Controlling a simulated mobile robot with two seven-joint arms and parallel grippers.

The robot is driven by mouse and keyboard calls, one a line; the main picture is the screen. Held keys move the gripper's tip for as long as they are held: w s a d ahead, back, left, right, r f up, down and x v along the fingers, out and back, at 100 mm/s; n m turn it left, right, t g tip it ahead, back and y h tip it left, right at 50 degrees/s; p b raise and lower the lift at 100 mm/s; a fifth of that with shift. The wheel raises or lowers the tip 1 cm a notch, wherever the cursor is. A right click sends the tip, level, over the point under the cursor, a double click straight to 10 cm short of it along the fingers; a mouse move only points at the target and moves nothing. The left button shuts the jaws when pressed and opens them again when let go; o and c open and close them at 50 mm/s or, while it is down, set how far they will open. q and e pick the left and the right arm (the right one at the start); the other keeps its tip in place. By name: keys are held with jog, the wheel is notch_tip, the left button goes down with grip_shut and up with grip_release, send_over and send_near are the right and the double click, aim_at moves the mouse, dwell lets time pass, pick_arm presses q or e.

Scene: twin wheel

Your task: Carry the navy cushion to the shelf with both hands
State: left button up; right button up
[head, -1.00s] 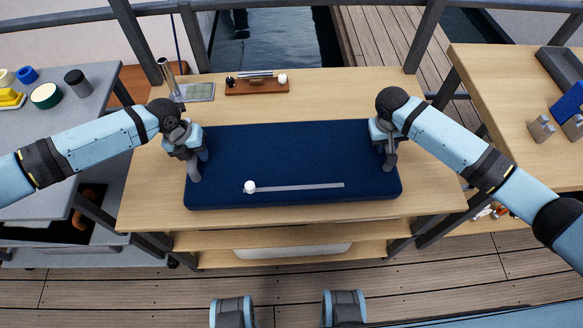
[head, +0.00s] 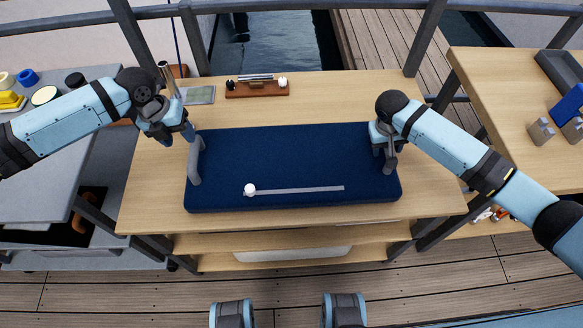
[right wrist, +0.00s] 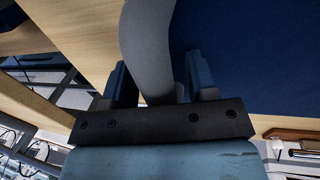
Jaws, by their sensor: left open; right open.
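The navy cushion (head: 290,160) lies flat on the top of a wooden unit (head: 150,195). It has a grey upright handle (head: 195,160) at its left end and another grey handle (head: 389,163) at its right end. My left gripper (head: 182,134) is open and empty, above and left of the left handle, apart from it. My right gripper (head: 385,148) is at the right handle. In the right wrist view the handle (right wrist: 150,45) passes between the two spread fingers, and the cushion (right wrist: 245,50) shows beside them. Lower shelf boards (head: 280,257) show under the top.
A white ball (head: 250,189) and thin grey bar (head: 300,190) lie on the cushion. Behind it are a brown stand (head: 257,89) and a grey plate (head: 198,95). A grey table (head: 50,150) stands left, a wooden table (head: 490,85) right, with small items. Railing posts rise behind.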

jog(key=shift+r, duration=0.15)
pick_arm(q)
jog(key=shift+a+r, duration=0.25)
jog(key=shift+r, duration=0.85)
pick_arm(e)
notch_tip(320, 180, up, 12)
jog(key=a, duration=0.2)
jog(key=shift+a+f, duration=0.15)
jog(key=shift+f, duration=0.1)
